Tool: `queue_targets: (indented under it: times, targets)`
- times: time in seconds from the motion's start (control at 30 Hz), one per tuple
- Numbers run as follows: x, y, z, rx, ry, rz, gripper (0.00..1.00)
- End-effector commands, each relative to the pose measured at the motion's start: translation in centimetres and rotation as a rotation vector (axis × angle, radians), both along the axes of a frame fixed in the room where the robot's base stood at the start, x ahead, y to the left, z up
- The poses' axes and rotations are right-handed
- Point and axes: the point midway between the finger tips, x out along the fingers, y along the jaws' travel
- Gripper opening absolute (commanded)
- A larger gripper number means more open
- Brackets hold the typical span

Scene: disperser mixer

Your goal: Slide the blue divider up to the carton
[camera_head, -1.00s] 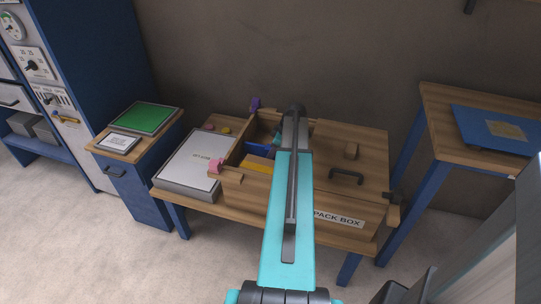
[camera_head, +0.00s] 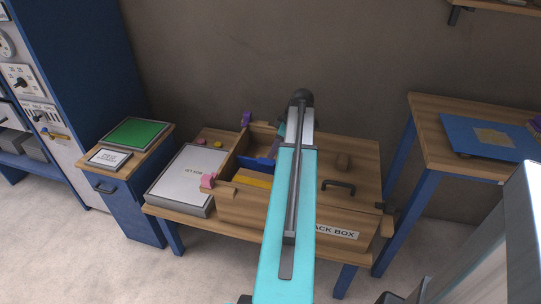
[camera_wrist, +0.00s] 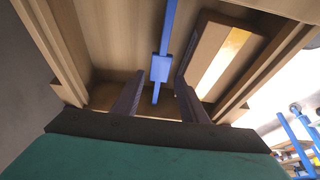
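The blue divider (camera_wrist: 159,69) runs across the inside of the wooden pack box in the wrist view, with a thicker block at its middle. Part of it also shows in the head view (camera_head: 259,163). My gripper (camera_wrist: 159,77) is open, with one dark finger on each side of the divider's block. I see gaps between the fingers and the block; the depth is hard to judge. The brown carton with a pale tape strip (camera_wrist: 215,62) lies to the right of the divider in the wrist view, apart from it. In the head view my arm hides the gripper's fingers.
A grey-white panel (camera_head: 185,180) lies left of the box.

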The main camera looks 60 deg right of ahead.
Motion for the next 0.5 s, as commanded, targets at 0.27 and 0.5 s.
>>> queue_targets:
  times: [0.27,0.5]
  targets:
    - [-0.6,-0.2,1.5,0.000,0.000,0.001,0.39]
    - [-0.6,-0.2,1.5,0.000,0.000,0.000,0.39]
